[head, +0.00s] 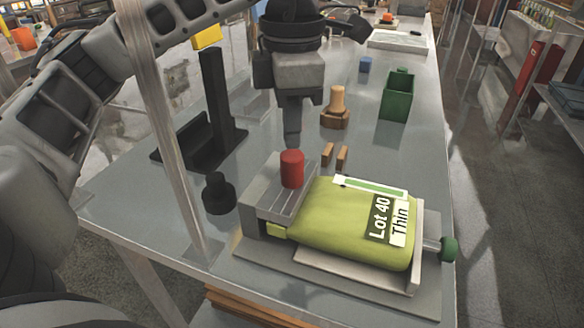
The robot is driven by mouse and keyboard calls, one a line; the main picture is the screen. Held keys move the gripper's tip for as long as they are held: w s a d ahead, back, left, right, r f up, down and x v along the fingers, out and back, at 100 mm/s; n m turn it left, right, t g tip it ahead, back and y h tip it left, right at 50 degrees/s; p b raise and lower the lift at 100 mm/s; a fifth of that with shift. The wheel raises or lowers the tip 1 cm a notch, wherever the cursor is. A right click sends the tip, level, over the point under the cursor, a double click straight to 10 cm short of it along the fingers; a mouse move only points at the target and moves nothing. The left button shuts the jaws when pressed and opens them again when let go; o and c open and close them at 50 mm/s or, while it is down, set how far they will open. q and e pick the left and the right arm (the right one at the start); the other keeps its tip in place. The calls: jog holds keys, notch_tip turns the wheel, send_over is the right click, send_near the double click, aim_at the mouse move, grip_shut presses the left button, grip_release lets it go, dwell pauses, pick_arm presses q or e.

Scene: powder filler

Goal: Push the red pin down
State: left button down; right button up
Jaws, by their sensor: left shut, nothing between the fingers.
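The red pin (292,169) stands upright on the grey block (270,200) at the left end of the powder filler. A yellow-green bag (340,222) labelled "Lot 40 Thin" lies beside the block on the filler's tray. My left gripper (292,140) points straight down with its fingers shut and empty. Its tips are just above the red pin in the picture; I cannot tell whether they touch it. My right gripper is not in view.
A green knob (449,248) sticks out at the filler's right end. A black stand (215,110), a small black knob-shaped part (218,193), a wooden peg piece (336,108), a green bin (397,95) and a blue block (365,65) stand around on the grey table.

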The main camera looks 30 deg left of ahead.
aim_at(293, 155)
pick_arm(q)
jog(key=shift+f+b, duration=0.8)
jog(key=shift+f, duration=0.15)
dwell(0.5)
jog(key=shift+r, duration=0.15)
dwell(0.6)
notch_tip(293, 155, up, 4)
jog(key=p, duration=0.3)
notch_tip(293, 155, up, 2)
jog(key=shift+p, duration=1.15)
jog(key=shift+d, duration=0.1)
